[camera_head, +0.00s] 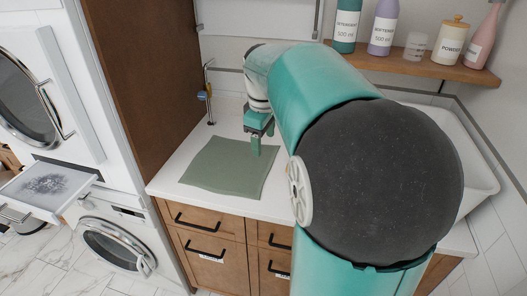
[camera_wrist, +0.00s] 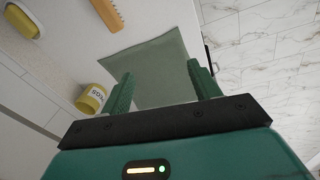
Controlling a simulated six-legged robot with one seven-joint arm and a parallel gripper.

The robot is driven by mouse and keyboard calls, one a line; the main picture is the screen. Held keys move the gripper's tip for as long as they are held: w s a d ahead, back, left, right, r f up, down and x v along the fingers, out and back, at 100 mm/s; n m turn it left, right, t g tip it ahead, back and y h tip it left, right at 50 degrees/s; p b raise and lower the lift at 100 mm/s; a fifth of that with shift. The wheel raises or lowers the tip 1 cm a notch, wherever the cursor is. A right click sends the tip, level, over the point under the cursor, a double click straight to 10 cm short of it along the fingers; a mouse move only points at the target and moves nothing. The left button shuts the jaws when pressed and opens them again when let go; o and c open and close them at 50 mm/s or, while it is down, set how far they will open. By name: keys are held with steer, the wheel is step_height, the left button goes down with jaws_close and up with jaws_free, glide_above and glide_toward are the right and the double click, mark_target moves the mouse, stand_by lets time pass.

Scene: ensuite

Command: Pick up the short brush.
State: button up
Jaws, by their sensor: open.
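In the wrist view, a tan brush-like piece (camera_wrist: 106,14) with a toothed edge lies on the white counter, cut off by the top edge. A yellow oval piece (camera_wrist: 23,20) with a pale rim lies at the top left. I cannot tell for certain which is the short brush. My gripper (camera_wrist: 163,86) is open with nothing between its fingers, over the green cloth (camera_wrist: 165,60); both pieces are beyond the fingers to the upper left. In the head view, my gripper (camera_head: 257,142) is above the cloth (camera_head: 222,166); my arm hides the counter to its right.
A yellow labelled jar (camera_wrist: 91,98) is left of my gripper. A slim metal stand (camera_head: 209,92) is at the counter's back left. A shelf (camera_head: 425,66) with several bottles hangs at the right. A washer drawer (camera_head: 45,186) is pulled out at the left.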

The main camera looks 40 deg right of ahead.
steer(key=d+f+n+g+y, duration=0.1)
steer(key=d+f, duration=0.2)
steer(key=d, duration=0.5)
steer(key=d+f+n, duration=0.1)
steer(key=d+f, duration=0.1)
steer(key=d, duration=0.5)
steer(key=f, duration=0.9)
steer(key=shift+w+d+f, duration=0.1)
steer(key=shift+w+d, duration=0.2)
step_height(320, 180, down, 5)
steer(key=shift+s+a+f, duration=0.1)
steer(key=shift+s+a, duration=0.05)
steer(key=shift+c, duration=0.2)
steer(key=c, duration=1.1)
steer(key=shift+r, duration=0.2)
